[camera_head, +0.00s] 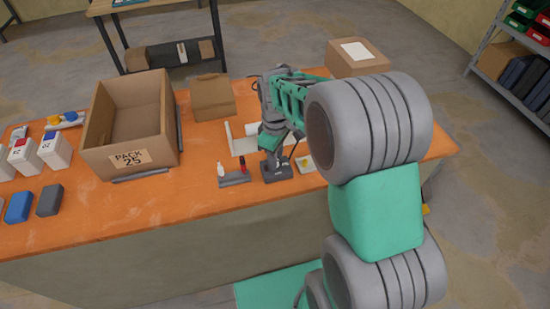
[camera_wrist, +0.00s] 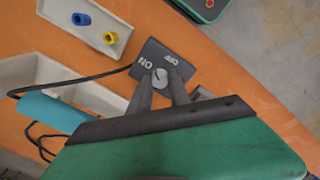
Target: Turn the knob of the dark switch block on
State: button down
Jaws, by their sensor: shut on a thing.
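The dark switch block (camera_wrist: 150,55) lies on the orange table, with white ON and OFF lettering on its top. Its light grey round knob (camera_wrist: 160,77) sits between the two dark fingertips of my gripper (camera_wrist: 160,88). My gripper is shut on the knob, one finger on each side. The knob's mark is small, and I cannot tell for sure which word it points at. In the head view the dark block (camera_head: 277,171) stands near the table's front edge, under my gripper (camera_head: 273,152), and the knob is hidden there.
A pale block (camera_wrist: 105,28) with blue and yellow round parts lies beside the dark block. A black cable runs from the dark block past a teal cylinder (camera_wrist: 52,110). A cardboard box (camera_head: 135,155) and a grey holder (camera_head: 234,180) with small bottles stand to the left.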

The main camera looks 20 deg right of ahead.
jog(key=n, duration=0.5)
jog(key=shift+n+b, duration=0.3)
jog(key=shift+n, duration=0.1)
jog(key=shift+r, duration=0.1)
jog(key=c, duration=1.2)
grip_release()
notch_tip(320, 180, up, 8)
jog(key=shift+f+b, duration=0.15)
jog(key=shift+b, duration=0.35)
